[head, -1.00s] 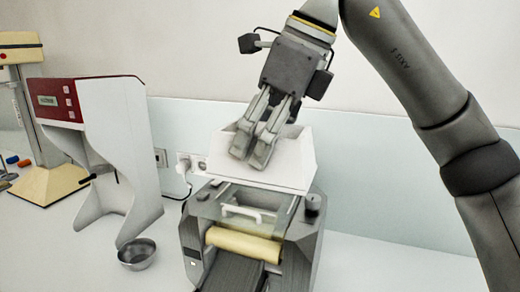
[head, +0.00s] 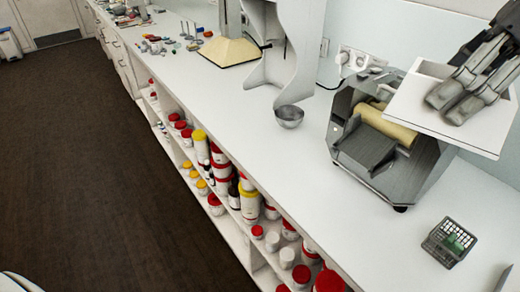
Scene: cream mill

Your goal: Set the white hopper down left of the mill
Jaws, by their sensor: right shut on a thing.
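The white hopper (head: 409,106) is at the right of the head view, an open box over the back right part of the mill and covering some of it. I cannot tell whether it is clear of the mill. The mill (head: 368,152) is a grey metal machine with a cream roller (head: 386,126), standing on the white bench. My right gripper (head: 449,106) comes in from the upper right and is shut on the hopper, its fingers reaching into it. My left gripper is not in view.
Left of the mill, the white bench (head: 262,130) has bare room up to a metal bowl (head: 289,116) under a white stand (head: 282,50). Jars fill shelves below the front edge.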

